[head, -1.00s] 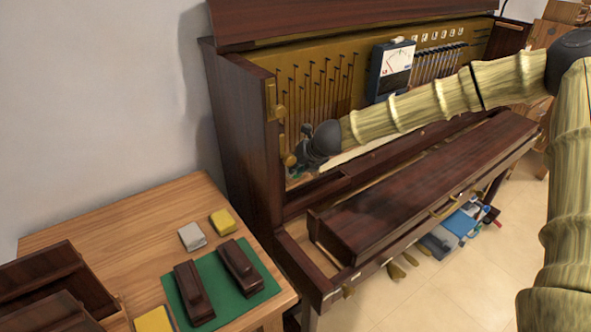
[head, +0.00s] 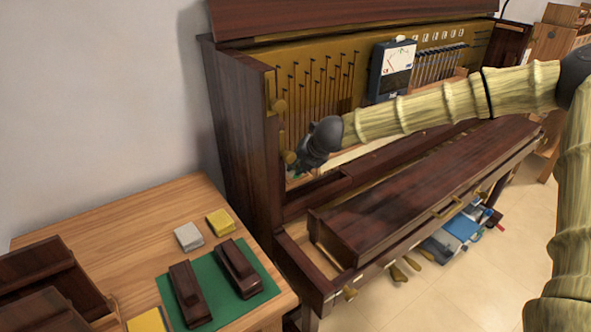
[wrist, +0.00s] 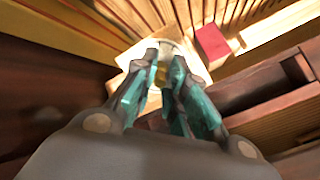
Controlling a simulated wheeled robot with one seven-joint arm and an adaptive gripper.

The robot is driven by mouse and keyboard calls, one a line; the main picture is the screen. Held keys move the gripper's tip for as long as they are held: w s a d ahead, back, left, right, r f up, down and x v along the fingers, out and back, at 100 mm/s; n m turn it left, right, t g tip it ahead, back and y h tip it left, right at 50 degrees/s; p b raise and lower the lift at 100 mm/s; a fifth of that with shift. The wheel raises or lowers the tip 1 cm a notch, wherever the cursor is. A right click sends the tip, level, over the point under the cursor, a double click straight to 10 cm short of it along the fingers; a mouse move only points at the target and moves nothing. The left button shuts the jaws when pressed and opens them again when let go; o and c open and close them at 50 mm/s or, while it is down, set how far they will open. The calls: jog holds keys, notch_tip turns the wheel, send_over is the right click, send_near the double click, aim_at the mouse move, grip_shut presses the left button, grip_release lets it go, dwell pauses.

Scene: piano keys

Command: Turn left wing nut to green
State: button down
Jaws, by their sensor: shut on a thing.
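My gripper (head: 303,168) is at the lower left inside of the open piano, beside a brass knob-like piece (head: 288,157). In the wrist view my gripper (wrist: 165,82) has its teal-padded fingers closed around a small yellowish brass piece (wrist: 161,76), which seems to be the left wing nut. The fingers hide most of it, so its angle and any colour mark cannot be told. Another brass piece (head: 279,105) sits higher on the piano's left side. A blue meter (head: 391,82) with a white dial stands in the piano; its needle is too small to read.
The dark piano case (head: 240,140) is close to the left of my gripper. The fallboard (head: 410,195) lies in front and below. A wooden table (head: 120,240) with a green mat (head: 215,308) and dark blocks stands at the left. A red block (wrist: 211,43) shows in the wrist view.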

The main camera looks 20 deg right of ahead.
jog(key=shift+d+f+m+b, duration=0.1)
jog(key=shift+m+b, duration=0.85)
jog(key=shift+m, duration=0.25)
jog(key=shift+f+b, duration=0.1)
jog(key=shift+b, duration=0.3)
jog(key=m+b, duration=0.3)
jog(key=c, duration=1.7)
grip_release()
jog(key=shift+r+p, duration=0.55)
jog(key=shift+p, duration=0.15)
